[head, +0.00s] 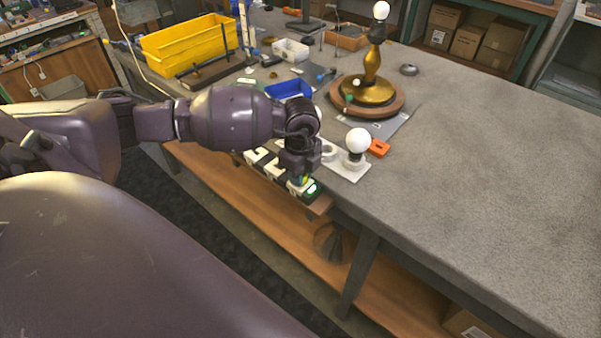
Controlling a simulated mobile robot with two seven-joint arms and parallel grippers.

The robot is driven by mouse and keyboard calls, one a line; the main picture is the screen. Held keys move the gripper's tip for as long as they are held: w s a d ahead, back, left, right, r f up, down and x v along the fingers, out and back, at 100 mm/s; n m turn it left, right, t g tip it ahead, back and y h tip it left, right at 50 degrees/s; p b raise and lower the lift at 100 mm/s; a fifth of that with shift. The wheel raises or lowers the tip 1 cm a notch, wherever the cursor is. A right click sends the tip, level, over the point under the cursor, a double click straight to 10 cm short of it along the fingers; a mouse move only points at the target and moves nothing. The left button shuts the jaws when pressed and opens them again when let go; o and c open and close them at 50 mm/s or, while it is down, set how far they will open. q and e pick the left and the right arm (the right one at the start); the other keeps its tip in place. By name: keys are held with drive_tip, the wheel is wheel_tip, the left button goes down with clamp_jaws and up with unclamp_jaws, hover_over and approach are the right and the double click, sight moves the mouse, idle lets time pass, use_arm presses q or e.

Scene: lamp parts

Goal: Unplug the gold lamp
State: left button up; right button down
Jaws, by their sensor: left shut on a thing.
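The gold lamp (371,88) stands upright on a round wooden base towards the back of the table, with a white bulb (381,10) on top. A power strip (265,163) with white sockets runs along the table's front edge, and a green light (313,188) glows at its near end. My left gripper (300,180) points down at that end and is shut on a small plug, mostly hidden by the fingers. I cannot tell whether the plug is still seated in the strip. My right gripper is not in view.
A white bulb (358,140) stands in a holder on a pale plate close to my left gripper, beside an orange block (379,148). A blue tray (289,89) and a yellow bin (187,46) are further back. The table's right side is clear.

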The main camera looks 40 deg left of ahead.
use_arm(q)
clamp_jaws()
drive_tip(key=shift+w+r+p, duration=0.1)
drive_tip(key=shift+r+p, duration=0.2)
drive_tip(key=shift+r, duration=0.2)
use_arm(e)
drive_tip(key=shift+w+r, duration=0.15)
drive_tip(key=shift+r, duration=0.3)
use_arm(q)
drive_tip(key=shift+r, duration=0.15)
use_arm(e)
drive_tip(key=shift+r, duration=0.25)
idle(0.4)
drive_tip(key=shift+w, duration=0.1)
